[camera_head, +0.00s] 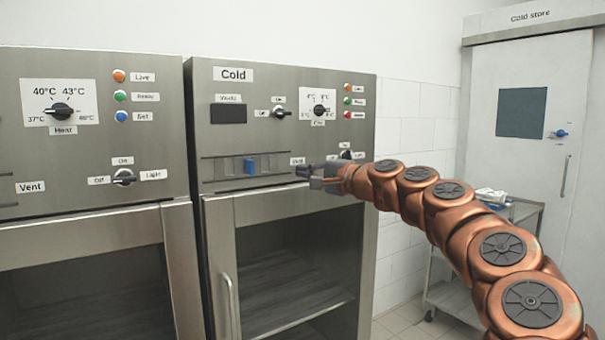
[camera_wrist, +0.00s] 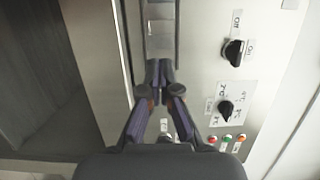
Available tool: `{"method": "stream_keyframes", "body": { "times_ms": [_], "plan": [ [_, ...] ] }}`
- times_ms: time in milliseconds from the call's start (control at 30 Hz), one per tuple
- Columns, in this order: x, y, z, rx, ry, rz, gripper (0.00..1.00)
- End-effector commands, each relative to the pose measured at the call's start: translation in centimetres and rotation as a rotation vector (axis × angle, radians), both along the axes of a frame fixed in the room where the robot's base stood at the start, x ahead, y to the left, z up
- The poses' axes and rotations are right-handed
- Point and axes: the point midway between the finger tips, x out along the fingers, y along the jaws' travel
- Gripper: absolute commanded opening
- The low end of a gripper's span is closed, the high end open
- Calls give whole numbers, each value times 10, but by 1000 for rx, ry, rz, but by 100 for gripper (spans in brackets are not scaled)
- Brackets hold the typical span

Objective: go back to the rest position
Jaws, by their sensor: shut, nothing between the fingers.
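My gripper (camera_head: 303,171) is at the end of my copper-coloured arm, in front of the panel of the cabinet labelled Cold (camera_head: 285,90). In the wrist view my gripper (camera_wrist: 159,66) has its fingertips together and holds nothing. It is close to the panel, at the right end of a slot with a blue slider (camera_head: 250,166). I cannot tell whether the fingertips touch the panel.
The Cold panel has black knobs (camera_head: 279,113) and several coloured lamps. A second cabinet with a heat dial (camera_head: 61,111) stands at the left. At the right are a trolley (camera_head: 459,297) and a white cold store door (camera_head: 525,160). The floor between cabinet and trolley shows clear.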

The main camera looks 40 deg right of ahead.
Motion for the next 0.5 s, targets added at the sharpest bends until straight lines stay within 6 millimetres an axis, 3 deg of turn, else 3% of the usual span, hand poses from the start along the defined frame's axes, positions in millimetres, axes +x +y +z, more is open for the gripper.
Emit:
{"method": "stream_keyframes", "body": {
  "times_ms": [333,433,500],
  "plan": [
    [1,7,1,-10,4,12,0],
    [3,34,1,-51,22,58,0],
    [4,66,-1,-99,46,115,0]
  ]
}}
